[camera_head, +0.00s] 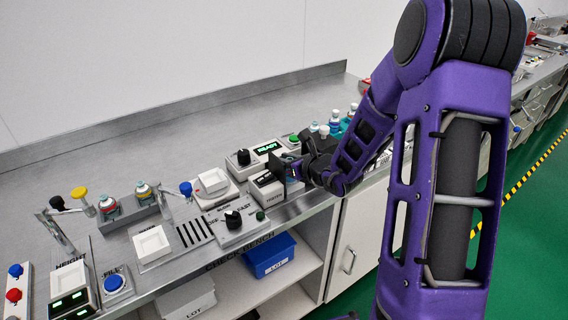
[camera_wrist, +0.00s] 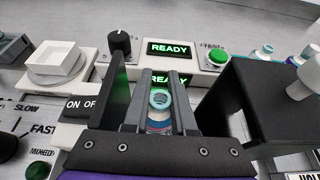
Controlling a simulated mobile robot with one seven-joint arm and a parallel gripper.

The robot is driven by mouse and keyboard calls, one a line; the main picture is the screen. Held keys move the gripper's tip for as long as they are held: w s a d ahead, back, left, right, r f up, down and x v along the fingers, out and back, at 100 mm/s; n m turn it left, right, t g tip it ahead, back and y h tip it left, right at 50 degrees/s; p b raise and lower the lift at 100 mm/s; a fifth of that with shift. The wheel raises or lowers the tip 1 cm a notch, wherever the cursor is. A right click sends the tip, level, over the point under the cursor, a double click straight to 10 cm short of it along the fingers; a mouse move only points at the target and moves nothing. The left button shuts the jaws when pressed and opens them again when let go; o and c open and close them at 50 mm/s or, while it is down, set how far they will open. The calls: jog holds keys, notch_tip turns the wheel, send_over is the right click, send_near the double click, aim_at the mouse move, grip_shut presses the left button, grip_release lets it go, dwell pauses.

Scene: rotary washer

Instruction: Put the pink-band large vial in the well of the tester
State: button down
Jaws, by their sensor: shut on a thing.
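My gripper (camera_wrist: 158,95) is shut on a vial (camera_wrist: 158,104), which stands between its two dark fingers. The vial shows a pale blue ring-shaped top and a pinkish and blue band below it; its lower part is hidden. In the head view my gripper (camera_head: 291,168) is over the bench at the small grey tester (camera_head: 267,189), close to its right side. The tester's well is hidden behind my gripper, so I cannot tell whether the vial is in it or above it.
A device with a lit READY display (camera_head: 268,147), black knob and green button (camera_head: 294,140) stands just behind. A white square tray (camera_head: 211,182) is to the left. Several capped vials (camera_head: 335,122) stand to the right. A knob panel (camera_head: 237,226) lies in front.

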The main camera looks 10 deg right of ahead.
jog(key=shift+f, duration=0.5)
jog(key=c, duration=1)
grip_release()
jog(key=shift+r, duration=0.1)
jog(key=p+v, duration=0.1)
jog(key=v, duration=1.1)
